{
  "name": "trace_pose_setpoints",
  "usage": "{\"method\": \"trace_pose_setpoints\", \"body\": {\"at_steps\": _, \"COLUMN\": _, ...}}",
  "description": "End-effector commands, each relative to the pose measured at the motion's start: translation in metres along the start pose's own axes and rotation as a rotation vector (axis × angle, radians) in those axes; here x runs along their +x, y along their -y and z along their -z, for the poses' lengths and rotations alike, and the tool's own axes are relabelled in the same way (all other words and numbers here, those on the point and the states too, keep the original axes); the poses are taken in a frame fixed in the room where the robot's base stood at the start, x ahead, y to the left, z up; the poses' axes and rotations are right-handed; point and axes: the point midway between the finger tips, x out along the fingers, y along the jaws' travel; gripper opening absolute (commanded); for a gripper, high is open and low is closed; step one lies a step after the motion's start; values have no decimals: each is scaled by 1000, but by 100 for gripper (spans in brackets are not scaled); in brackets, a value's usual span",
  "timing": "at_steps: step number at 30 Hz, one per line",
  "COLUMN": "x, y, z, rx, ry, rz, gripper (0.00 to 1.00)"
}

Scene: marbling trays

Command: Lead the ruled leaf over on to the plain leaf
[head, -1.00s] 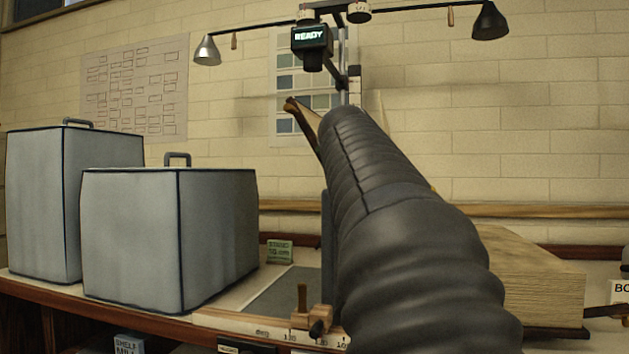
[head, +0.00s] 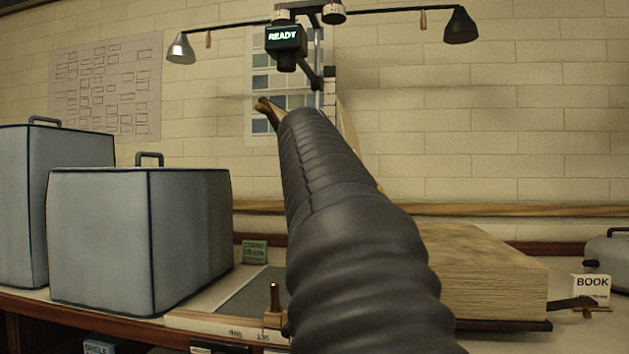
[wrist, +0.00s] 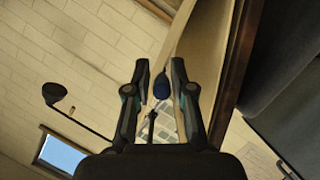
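In the head view a thick book block (head: 480,282) lies on the bench, partly behind my arm. A cream leaf (head: 347,128) stands up from it, its edge showing just right of my arm; whether it is ruled cannot be told. In the wrist view a curved cream leaf (wrist: 207,50) rises at the right finger of my gripper (wrist: 160,66). The two fingertips are apart, with a gap between them. The leaf passes close to or behind the right finger; contact cannot be told.
Two grey covered boxes (head: 140,240) stand at left. A lamp rig with a READY display (head: 287,38) hangs above. A BOOK sign (head: 592,290) and a grey case (head: 608,258) are at right. A brass peg (head: 274,298) stands by a scale at the front edge.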

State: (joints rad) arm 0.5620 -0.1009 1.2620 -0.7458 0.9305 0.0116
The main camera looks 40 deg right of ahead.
Motion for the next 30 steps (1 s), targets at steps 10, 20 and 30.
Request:
{"method": "trace_pose_setpoints", "body": {"at_steps": 10, "x": 0, "y": 0, "z": 0, "rx": 0, "ry": -1, "rz": 0, "gripper": 41}}
{"method": "trace_pose_setpoints", "body": {"at_steps": 20, "x": -18, "y": 0, "z": 1, "rx": -1, "ry": -2, "rz": 1, "gripper": 41}}
{"method": "trace_pose_setpoints", "body": {"at_steps": 30, "x": -49, "y": 1, "z": 1, "rx": 0, "ry": -2, "rz": 2, "gripper": 41}}
